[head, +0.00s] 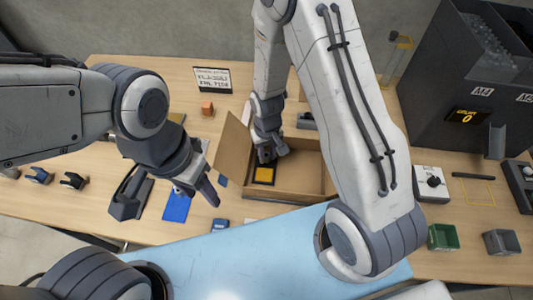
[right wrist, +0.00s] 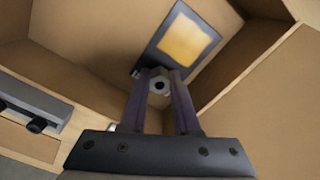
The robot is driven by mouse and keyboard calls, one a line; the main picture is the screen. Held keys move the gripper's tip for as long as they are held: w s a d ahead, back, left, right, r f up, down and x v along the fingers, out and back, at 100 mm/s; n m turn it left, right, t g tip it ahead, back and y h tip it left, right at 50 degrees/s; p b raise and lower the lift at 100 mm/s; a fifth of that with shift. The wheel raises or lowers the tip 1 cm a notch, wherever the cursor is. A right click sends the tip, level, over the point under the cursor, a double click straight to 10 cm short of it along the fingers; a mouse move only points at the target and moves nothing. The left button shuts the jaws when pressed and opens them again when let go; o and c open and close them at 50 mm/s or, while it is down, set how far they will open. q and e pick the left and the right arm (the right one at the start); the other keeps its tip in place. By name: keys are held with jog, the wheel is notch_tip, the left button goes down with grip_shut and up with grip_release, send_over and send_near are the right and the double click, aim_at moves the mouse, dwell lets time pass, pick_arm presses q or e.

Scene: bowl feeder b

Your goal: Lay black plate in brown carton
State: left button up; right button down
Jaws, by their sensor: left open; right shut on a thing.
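The black plate (head: 264,173) with a yellow-orange square on its face is inside the brown carton (head: 290,187), near its left end. It also shows in the right wrist view (right wrist: 160,46), close to the carton's inner walls. Whether the plate rests fully on the carton floor I cannot tell. My left gripper (head: 203,190) is open and empty, left of the carton above the table.
The carton's left flap (head: 233,148) stands out towards my left gripper. A blue item (head: 177,206), an orange block (head: 207,108) and a sign (head: 212,79) are to the left. A dark machine (head: 465,80) and green bin (head: 443,237) are on the right.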

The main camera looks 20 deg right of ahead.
aim_at(267, 156)
jog(key=shift+f, duration=0.1)
jog(key=c, duration=0.7)
grip_release()
jog(key=shift+o, duration=0.2)
notch_tip(267, 156, up, 12)
jog(key=b, duration=0.1)
jog(key=s+a+r+n, duration=0.3)
jog(key=s+a+r, duration=0.1)
jog(key=s, duration=0.5)
jog(key=s+a+r+n+y, duration=0.1)
jog(key=s+a+r+n, duration=0.2)
jog(key=s+r, duration=0.3)
jog(key=s, duration=0.3)
jog(key=shift+s+a+r, duration=0.35)
jog(key=shift+s+a, duration=0.05)
